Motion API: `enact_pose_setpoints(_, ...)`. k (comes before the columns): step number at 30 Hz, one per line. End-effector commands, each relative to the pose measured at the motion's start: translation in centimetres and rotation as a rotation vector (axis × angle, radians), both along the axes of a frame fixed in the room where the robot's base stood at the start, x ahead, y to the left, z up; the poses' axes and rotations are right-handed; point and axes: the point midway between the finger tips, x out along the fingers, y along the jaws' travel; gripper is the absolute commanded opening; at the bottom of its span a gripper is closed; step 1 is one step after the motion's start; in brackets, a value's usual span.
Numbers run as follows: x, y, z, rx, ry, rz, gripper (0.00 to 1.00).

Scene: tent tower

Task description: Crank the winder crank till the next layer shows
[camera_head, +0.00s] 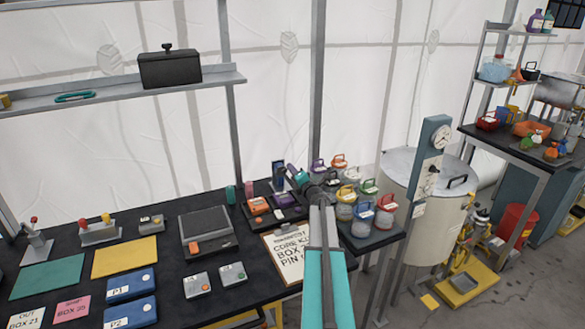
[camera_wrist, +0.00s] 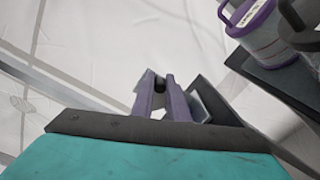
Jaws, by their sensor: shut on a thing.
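My gripper (camera_head: 298,177) reaches over the far side of the dark bench, beside a small dark upright device (camera_head: 279,173) that may be the winder. In the wrist view, the two purple-grey fingers of my gripper (camera_wrist: 160,95) are close together, shut on a small dark piece (camera_wrist: 160,83), which looks like the winder crank's handle. Most of the crank is hidden by the fingers. I cannot make out any layer on the winder. A grey angled plate (camera_wrist: 212,100) shows just right of the fingers.
Several lidded jars (camera_head: 345,194) with coloured handles stand close to the right of my gripper. A clipboard (camera_head: 290,250) lies in front, near my arm. A dark tray (camera_head: 207,232) and blue boxes (camera_head: 130,285) are further left. A large pale drum (camera_head: 425,205) stands right.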

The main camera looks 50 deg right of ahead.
Motion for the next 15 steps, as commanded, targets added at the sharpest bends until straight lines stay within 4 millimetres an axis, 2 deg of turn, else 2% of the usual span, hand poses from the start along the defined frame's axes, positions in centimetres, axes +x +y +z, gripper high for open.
enact_pose_setpoints(6,0.0,-0.1,-0.7,0.169,-0.066,0.001,0.00)
enact_pose_setpoints(15,-0.1,-0.1,-1.4,0.308,-0.123,0.001,0.00)
